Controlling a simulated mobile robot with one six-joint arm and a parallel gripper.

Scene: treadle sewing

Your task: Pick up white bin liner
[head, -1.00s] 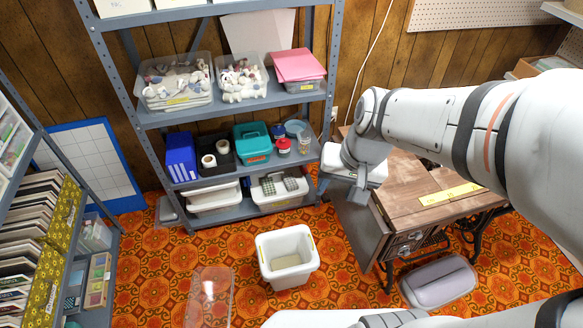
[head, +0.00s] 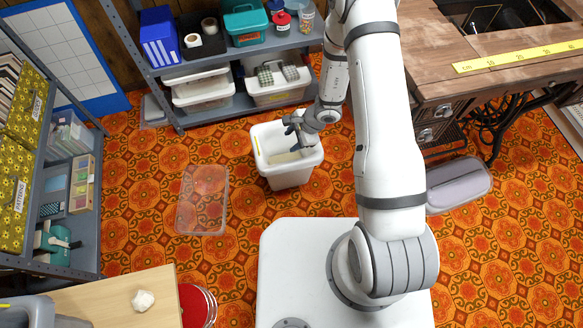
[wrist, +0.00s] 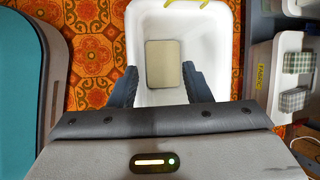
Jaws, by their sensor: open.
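A white bin (head: 288,177) stands on the patterned floor, with yellow at its rim. In the wrist view its pale walls (wrist: 210,45) surround a beige rectangle at the bottom. Yellow loops (wrist: 186,4) show at the far rim. I cannot tell whether the white inner surface is a separate liner. A small crumpled white lump (head: 143,300) lies on a wooden tabletop at bottom left; I cannot tell what it is. My gripper (head: 292,136) is open over the bin's mouth, fingers pointing down. In the wrist view nothing shows between the fingertips (wrist: 160,84).
A grey shelf (head: 220,112) with boxes stands behind the bin. A clear tray (head: 202,200) lies on the floor left of it. A sewing table (head: 440,85) and a grey case (head: 458,185) are to the right. A wooden table (head: 100,300) is at lower left.

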